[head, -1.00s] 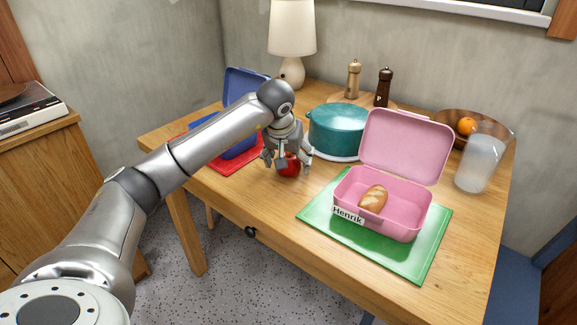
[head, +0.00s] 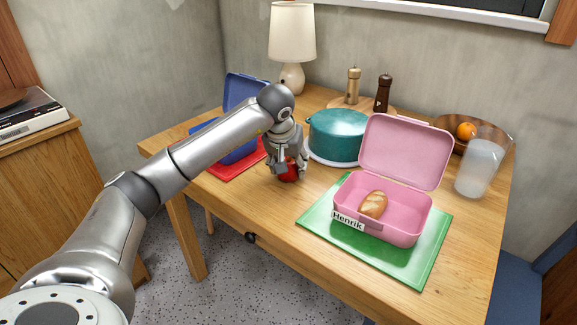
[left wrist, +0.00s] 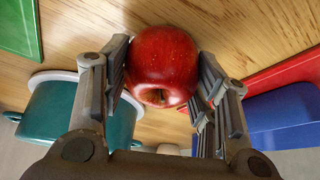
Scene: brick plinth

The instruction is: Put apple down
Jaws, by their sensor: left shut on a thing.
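A red apple (head: 289,172) is at the wooden table's surface, between the red mat and the green mat. In the left wrist view the apple (left wrist: 162,66) sits between both fingers, with its stem hollow facing the camera. My left gripper (head: 287,167) comes down on it from above and is shut on it, the fingers touching both sides; it also shows in the left wrist view (left wrist: 164,85). The gripper hides part of the apple in the head view. I cannot tell whether the apple rests on the table. My right gripper is not in view.
A pink lunchbox (head: 405,221) labelled Henrik holds bread on a green mat (head: 415,262). A blue lunchbox (head: 240,152) stands on a red mat (head: 226,172). A teal pot (head: 337,137) is behind the apple. Bare table (head: 255,200) lies in front.

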